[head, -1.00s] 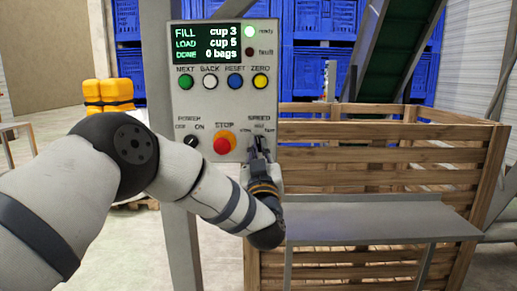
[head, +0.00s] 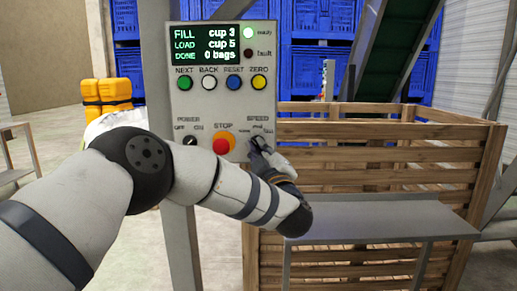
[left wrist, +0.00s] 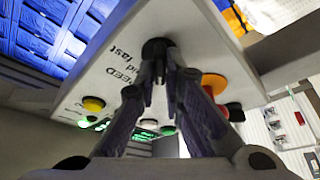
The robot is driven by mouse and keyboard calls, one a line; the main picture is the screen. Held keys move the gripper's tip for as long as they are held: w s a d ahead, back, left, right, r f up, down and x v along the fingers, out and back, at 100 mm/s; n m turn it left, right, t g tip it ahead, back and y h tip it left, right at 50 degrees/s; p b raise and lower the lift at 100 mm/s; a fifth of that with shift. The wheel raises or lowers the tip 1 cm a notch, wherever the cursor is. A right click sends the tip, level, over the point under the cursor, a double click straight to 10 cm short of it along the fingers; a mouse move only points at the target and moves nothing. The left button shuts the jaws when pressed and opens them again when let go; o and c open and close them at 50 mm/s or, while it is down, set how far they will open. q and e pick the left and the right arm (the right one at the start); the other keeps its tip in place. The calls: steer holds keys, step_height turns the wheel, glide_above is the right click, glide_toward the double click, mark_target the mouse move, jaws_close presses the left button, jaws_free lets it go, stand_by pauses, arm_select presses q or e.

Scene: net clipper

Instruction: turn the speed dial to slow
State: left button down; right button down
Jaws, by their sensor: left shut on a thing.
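The speed dial (left wrist: 157,46) is a round black knob at the lower right of the grey control panel (head: 182,112). Its label reads SPEED, with small words around it; "mid" and "fast" can be partly read in the left wrist view. My left gripper (head: 259,145) is shut on the dial, with its two fingers (left wrist: 160,72) on either side of the knob. The fingers hide much of the dial, so I cannot tell which word it points to. My right gripper is not in view.
A red stop button (head: 222,144) on a yellow base and a black power knob (head: 190,140) sit left of the dial. Several coloured buttons run above. A grey shelf (head: 400,217) and a wooden crate (head: 390,132) stand to the right.

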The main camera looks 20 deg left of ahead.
arm_select(q)
steer(key=shift+r, duration=0.25)
steer(key=c, duration=1.7)
jaws_free()
steer(key=shift+f, duration=0.15)
steer(key=shift+a, duration=0.1)
steer(key=v, duration=1.2)
